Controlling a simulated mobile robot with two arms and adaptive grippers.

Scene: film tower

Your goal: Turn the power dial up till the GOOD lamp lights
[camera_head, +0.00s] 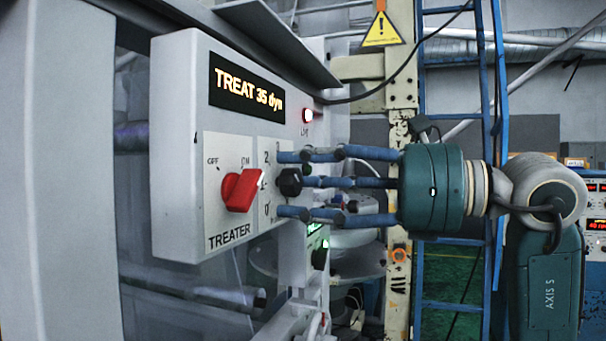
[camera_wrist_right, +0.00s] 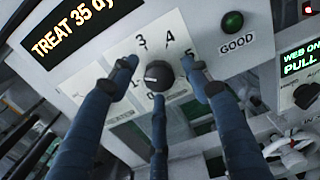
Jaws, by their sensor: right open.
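The black power dial (camera_head: 289,182) sits on the grey treater box (camera_head: 175,150). In the right wrist view the dial (camera_wrist_right: 158,75) is ringed by numbers, and its white mark points left, toward the 1. The GOOD lamp (camera_wrist_right: 232,22) is dark green and looks unlit. My right gripper (camera_head: 304,184) is open, its three blue fingers spread around the dial from the right. In the wrist view these fingers (camera_wrist_right: 158,82) stand left, right and below the dial; I cannot tell whether they touch it. The display (camera_head: 246,90) reads TREAT 35 dyn. My left gripper is not in view.
A red TREATER switch (camera_head: 242,190), turned toward ON, is left of the dial. In the wrist view, another panel with a green display (camera_wrist_right: 299,58) and a black knob (camera_wrist_right: 305,96) is at right.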

